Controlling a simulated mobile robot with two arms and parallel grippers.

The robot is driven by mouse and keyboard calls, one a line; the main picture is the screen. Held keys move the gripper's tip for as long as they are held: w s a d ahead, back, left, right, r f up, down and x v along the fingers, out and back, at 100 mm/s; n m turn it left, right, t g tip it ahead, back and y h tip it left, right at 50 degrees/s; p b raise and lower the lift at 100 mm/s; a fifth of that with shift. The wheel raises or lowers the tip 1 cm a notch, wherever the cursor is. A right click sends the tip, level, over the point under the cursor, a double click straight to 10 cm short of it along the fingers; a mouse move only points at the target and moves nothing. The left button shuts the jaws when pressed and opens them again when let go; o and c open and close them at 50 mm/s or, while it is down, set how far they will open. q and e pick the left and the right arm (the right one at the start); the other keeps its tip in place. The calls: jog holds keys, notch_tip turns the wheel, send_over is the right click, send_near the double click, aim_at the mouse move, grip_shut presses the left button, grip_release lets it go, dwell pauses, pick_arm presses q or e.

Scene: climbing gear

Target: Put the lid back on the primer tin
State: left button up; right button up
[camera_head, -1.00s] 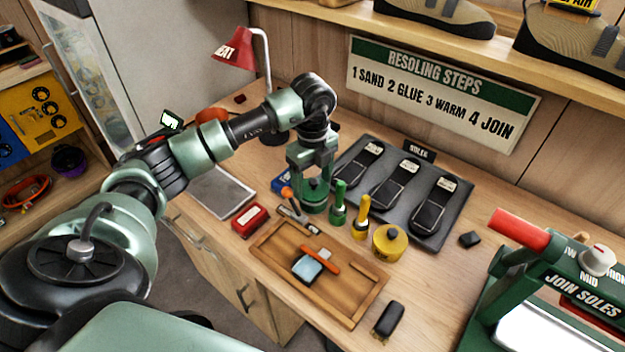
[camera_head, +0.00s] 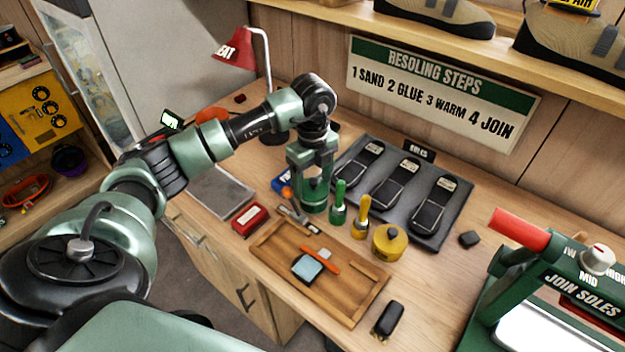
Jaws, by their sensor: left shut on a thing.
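A green tin (camera_head: 314,202), which I take to be the primer tin, stands on the workbench left of the soles tray. My left gripper (camera_head: 315,182) points straight down right above the tin. It is shut on what seems to be the tin's green lid. The fingers mostly hide the lid, and I cannot tell whether it touches the rim. My right gripper is not in view.
Green-handled (camera_head: 339,203) and yellow-handled (camera_head: 360,218) brush pots and a yellow tin (camera_head: 389,243) stand close on the right. A wooden tray (camera_head: 342,305) with tools lies in front. A red box (camera_head: 250,220) sits left, the soles tray (camera_head: 432,243) behind.

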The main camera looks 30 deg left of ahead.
pick_arm(q)
jog(key=shift+f, duration=0.1)
dwell(0.7)
jog(key=o, duration=1.4)
jog(key=shift+w+f, duration=0.1)
jog(key=shift+o, duration=0.5)
jog(key=shift+f, duration=0.1)
jog(key=shift+c, duration=0.2)
jog(key=shift+o, duration=0.2)
jog(key=shift+a+r+p, duration=0.1)
jog(key=shift+r+p, duration=1.5)
jog(key=shift+r, duration=0.6)
jog(key=shift+s+r+p, duration=0.15)
jog(key=shift+r+p, duration=0.35)
jog(key=shift+r, duration=0.3)
jog(key=shift+s+r+p, duration=0.1)
jog(key=shift+r+p, duration=0.35)
jog(key=shift+r, duration=0.3)
jog(key=shift+w, duration=0.15)
